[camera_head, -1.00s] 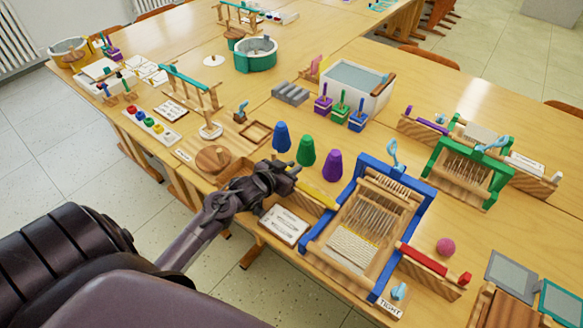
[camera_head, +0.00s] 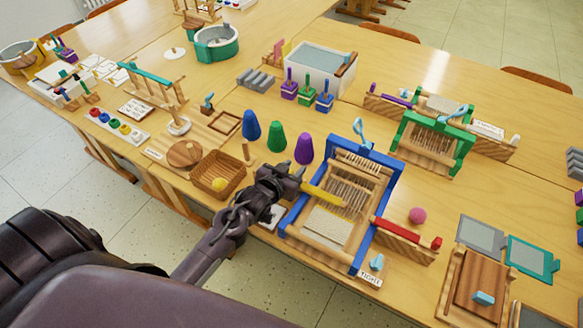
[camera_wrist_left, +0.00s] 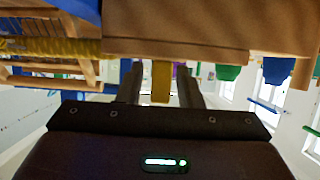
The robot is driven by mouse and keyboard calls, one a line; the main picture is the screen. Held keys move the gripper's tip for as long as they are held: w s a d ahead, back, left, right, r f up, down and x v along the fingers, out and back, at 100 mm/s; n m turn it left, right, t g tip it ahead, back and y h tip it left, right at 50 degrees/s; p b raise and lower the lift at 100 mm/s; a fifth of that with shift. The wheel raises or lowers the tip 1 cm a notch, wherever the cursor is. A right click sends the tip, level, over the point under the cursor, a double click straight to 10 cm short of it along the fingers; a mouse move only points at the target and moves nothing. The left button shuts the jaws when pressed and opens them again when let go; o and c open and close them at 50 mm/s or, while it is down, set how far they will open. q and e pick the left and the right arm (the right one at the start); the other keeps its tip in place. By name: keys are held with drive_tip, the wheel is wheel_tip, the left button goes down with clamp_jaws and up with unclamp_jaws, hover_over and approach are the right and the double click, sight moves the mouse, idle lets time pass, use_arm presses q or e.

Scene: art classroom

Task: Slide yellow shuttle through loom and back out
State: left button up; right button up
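The yellow shuttle (camera_head: 324,195) sticks out from my left gripper (camera_head: 298,180). Its far end reaches past the left post of the blue-framed loom (camera_head: 384,200), over the warp area; whether it lies between the threads cannot be told. My left gripper is shut on the shuttle's near end, just left of the loom. In the left wrist view the shuttle (camera_wrist_left: 161,80) shows between the two fingers (camera_wrist_left: 160,90), and a wooden beam covers the part above. My right gripper is not in view.
A red shuttle (camera_head: 404,240) lies on a wooden holder right of the loom. Blue, green and purple cones (camera_head: 277,136) stand behind my gripper. A wicker basket (camera_head: 215,170) with a yellow ball is to the left. A pink ball (camera_head: 417,215) lies to the right.

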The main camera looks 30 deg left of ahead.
use_arm(q)
drive_tip(key=shift+o, duration=0.2)
drive_tip(key=shift+s, duration=0.1)
drive_tip(key=shift+s+a+r, duration=0.1)
drive_tip(key=shift+s, duration=0.25)
drive_tip(key=v, duration=0.7)
drive_tip(key=shift+b, duration=0.35)
